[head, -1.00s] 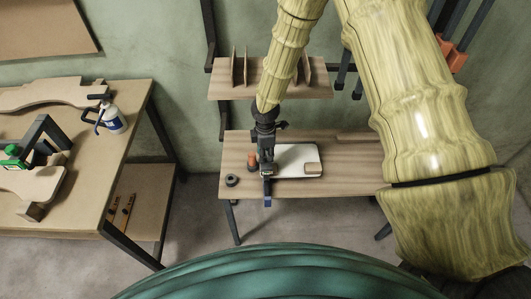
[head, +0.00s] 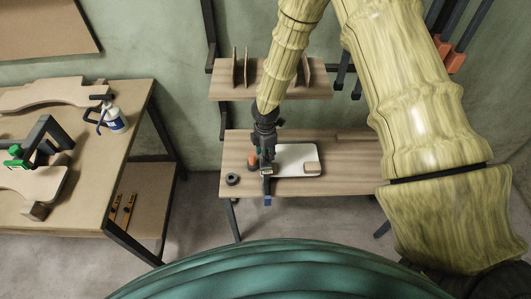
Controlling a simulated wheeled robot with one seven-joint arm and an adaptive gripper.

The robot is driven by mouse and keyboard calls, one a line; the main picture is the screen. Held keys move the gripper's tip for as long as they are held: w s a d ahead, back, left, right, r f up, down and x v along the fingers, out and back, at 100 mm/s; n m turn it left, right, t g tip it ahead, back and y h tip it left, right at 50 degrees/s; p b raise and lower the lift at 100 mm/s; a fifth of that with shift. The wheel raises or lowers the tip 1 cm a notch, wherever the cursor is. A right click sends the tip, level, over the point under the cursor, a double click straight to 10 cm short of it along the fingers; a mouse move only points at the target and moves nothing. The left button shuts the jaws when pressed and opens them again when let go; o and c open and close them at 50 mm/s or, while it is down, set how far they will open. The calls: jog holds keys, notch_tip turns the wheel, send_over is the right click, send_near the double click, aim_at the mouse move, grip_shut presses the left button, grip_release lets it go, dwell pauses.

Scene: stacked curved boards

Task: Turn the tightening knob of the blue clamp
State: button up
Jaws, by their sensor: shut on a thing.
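The blue clamp (head: 267,201) shows as a small blue end on a dark bar, sticking out past the front edge of the low wooden bench (head: 350,180). My gripper (head: 266,168) points down over the front part of this bench, right at the clamp. It is shut on the clamp; the fingers and the knob are too small and overlapped to tell exactly which part is between them. A white board (head: 295,155) lies just right of my gripper, with a small wooden block (head: 312,168) on its right end.
An orange-brown object (head: 252,159) stands close left of my gripper, and a dark ring (head: 232,179) lies farther left. A shelf (head: 300,90) with upright boards hangs behind. The left table (head: 90,220) holds a green clamp (head: 16,157), a bottle (head: 115,122) and curved boards.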

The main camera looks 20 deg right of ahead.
jog(key=shift+n+p, duration=0.7)
jog(key=shift+n, duration=0.6)
jog(key=shift+r+n+p, duration=0.1)
jog(key=shift+n+p, duration=0.3)
jog(key=shift+n, duration=0.1)
jog(key=shift+n+p, duration=0.6)
jog(key=shift+n, duration=0.4)
jog(key=shift+n+p, duration=0.6)
jog(key=shift+n, duration=0.2)
jog(key=shift+n+p, duration=0.35)
jog(key=shift+n, duration=0.85)
